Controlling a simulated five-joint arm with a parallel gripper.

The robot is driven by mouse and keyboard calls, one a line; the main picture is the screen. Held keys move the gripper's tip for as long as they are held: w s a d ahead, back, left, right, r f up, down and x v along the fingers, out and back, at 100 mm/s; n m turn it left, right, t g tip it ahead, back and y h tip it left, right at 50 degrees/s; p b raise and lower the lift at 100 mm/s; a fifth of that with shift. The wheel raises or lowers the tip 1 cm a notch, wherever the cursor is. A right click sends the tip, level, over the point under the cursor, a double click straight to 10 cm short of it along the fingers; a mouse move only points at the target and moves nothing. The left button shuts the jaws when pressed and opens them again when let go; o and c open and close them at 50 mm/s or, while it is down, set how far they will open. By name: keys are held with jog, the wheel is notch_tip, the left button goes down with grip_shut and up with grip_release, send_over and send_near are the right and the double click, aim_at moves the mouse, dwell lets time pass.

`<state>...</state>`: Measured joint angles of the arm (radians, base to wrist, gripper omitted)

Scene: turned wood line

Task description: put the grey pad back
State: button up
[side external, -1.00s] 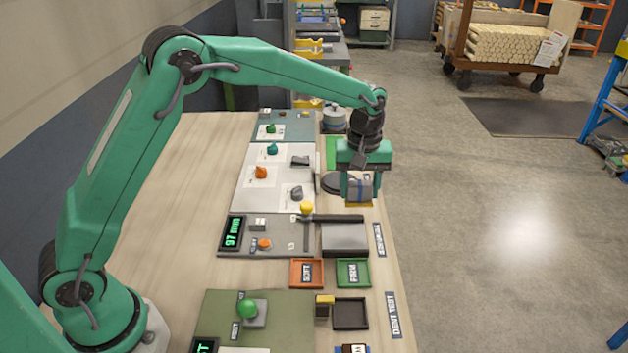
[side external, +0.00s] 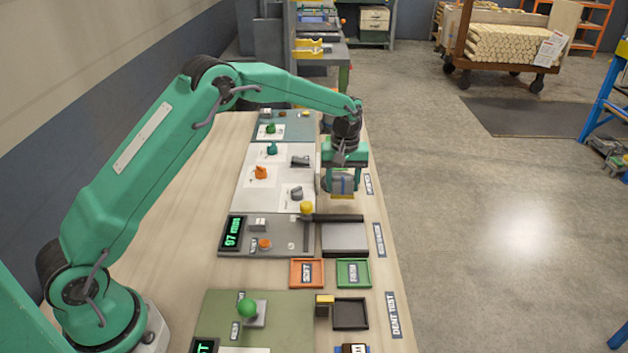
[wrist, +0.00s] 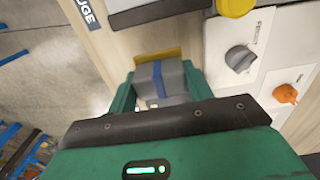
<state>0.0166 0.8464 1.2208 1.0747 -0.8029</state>
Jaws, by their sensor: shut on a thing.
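The grey pad (side external: 342,185) is a blocky grey piece with a blue band around it. My gripper (side external: 343,190) is shut on it, with one finger on each side. In the wrist view, the pad (wrist: 172,78) sits between the fingers of my gripper (wrist: 160,78), and a yellow edge (wrist: 182,55) shows along its far side. The pad is over the bench's right part, beyond the grey flat plate (side external: 344,237). I cannot tell whether it touches anything below. My gripper hides much of what lies behind it.
A yellow knob (side external: 306,208) stands close by, left of the pad. An orange tray (side external: 306,283), a green tray (side external: 353,284) and a black tray (side external: 350,327) lie nearer. A white board (side external: 262,192) with several small shapes is to the left. The bench edge is close on the right.

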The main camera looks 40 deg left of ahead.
aim_at(342, 194)
jog(key=shift+f, duration=2)
jog(key=shift+f, duration=0.15)
jog(key=o, duration=0.9)
jog(key=shift+o, duration=0.2)
notch_tip(342, 194, up, 11)
jog(key=shift+r, duration=0.7)
jog(key=shift+s+r, duration=0.1)
